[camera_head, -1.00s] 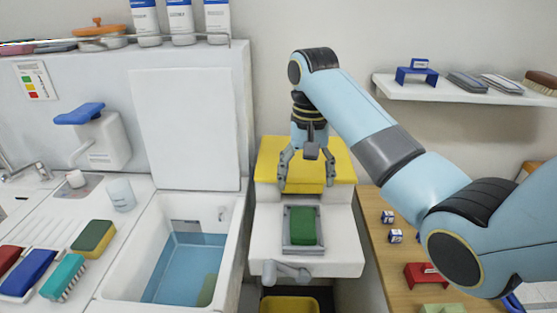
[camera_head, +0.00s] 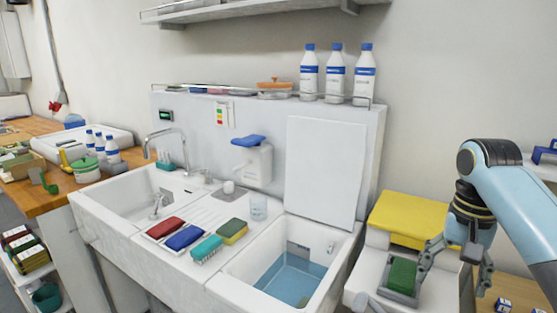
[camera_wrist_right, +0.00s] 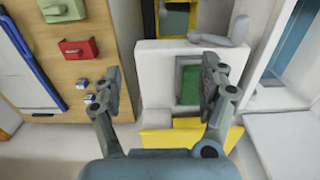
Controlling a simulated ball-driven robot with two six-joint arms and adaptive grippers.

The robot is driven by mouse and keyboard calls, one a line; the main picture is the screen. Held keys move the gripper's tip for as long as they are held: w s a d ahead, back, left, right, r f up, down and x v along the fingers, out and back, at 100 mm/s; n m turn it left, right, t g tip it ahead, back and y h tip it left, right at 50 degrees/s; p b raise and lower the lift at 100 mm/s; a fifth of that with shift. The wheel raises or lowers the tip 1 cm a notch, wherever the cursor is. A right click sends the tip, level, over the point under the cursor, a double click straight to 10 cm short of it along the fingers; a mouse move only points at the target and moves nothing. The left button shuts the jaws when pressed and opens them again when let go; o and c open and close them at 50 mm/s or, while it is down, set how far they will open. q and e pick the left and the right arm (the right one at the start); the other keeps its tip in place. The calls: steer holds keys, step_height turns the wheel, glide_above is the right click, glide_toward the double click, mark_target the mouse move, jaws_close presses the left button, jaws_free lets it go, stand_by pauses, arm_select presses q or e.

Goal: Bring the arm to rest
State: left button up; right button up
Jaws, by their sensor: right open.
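My right gripper (camera_head: 455,266) is at the right of the head view, its fingers spread and empty. It hangs over the white stand (camera_head: 366,272) that carries a green pad (camera_head: 402,275) in a grey tray. In the right wrist view the open fingers (camera_wrist_right: 160,92) stand apart, with the green pad (camera_wrist_right: 190,84) showing beyond them, beside the right finger. My left gripper is in neither view.
Left of the stand is a sink with a water-filled basin (camera_head: 288,281) and a raised white lid (camera_head: 326,172). A sponge (camera_head: 232,231) and brushes lie on the drainboard. In the wrist view, a wooden board (camera_wrist_right: 75,80) holds a red block (camera_wrist_right: 78,47) and small boxes.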

steer(key=s+a+f+n+t, duration=0.1)
steer(key=s+f+n, duration=0.1)
steer(key=s, duration=0.5)
steer(key=s+a+f+n+t, duration=0.1)
steer(key=s+f+n, duration=0.15)
steer(key=s, duration=0.35)
steer(key=s+a+r+n+t, duration=0.1)
steer(key=s+r+n+t, duration=0.2)
steer(key=s, duration=1.1)
step_height(320, 180, down, 34)
steer(key=d+g+h+b, duration=0.1)
steer(key=d+g+b, duration=0.15)
steer(key=b, duration=0.85)
arm_select(q)
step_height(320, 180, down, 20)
steer(key=b, duration=0.9)
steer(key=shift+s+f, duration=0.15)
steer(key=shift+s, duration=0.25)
arm_select(e)
steer(key=s+f, duration=1)
steer(key=f, duration=0.4)
steer(key=s+f+g, duration=0.1)
steer(key=s+f, duration=0.9)
steer(key=f, duration=0.3)
steer(key=shift+d+f+m, duration=0.35)
steer(key=shift+f, duration=0.05)
